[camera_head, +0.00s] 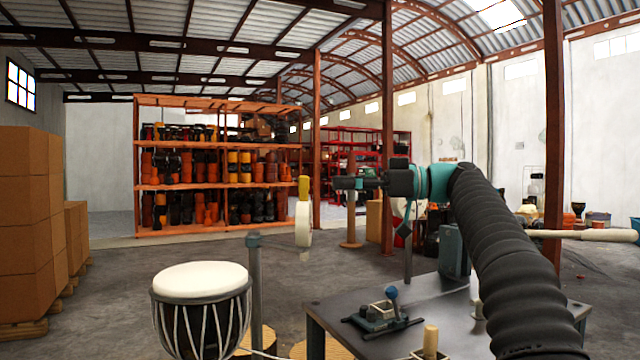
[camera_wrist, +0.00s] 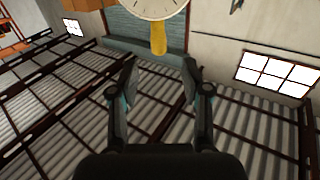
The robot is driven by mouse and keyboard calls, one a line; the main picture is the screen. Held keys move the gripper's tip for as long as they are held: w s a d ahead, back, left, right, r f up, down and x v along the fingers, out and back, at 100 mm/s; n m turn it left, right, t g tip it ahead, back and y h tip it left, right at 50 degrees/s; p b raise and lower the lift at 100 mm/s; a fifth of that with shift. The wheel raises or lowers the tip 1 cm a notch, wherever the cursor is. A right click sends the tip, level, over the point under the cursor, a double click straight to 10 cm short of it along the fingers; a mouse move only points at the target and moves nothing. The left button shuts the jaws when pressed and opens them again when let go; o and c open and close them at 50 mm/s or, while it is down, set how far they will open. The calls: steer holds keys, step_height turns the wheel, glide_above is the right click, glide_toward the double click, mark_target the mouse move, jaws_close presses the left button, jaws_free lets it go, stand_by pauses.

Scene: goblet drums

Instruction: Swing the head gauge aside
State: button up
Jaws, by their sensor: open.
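The head gauge (camera_head: 303,224) is a pale round disc, seen nearly edge-on, with a yellow handle (camera_head: 304,188) standing up from it. In the wrist view the dial (camera_wrist: 152,8) is cut by the top edge, and its yellow handle (camera_wrist: 158,40) points toward my gripper. My gripper (camera_head: 338,184) is just right of the handle in the head view. In the wrist view my gripper (camera_wrist: 160,72) is open and empty, its fingertips on either side of the handle's line, with a visible gap to it. How the gauge is mounted is unclear.
A white-topped goblet drum (camera_head: 200,280) stands at lower left, beside a grey post (camera_head: 254,290) with a teal top. A dark table (camera_head: 440,300) carries a blue-knobbed fixture (camera_head: 385,312). Cardboard boxes (camera_head: 28,225) are stacked at left. Drum shelves (camera_head: 215,183) stand far behind.

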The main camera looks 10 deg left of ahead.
steer(key=shift+d, duration=1.8)
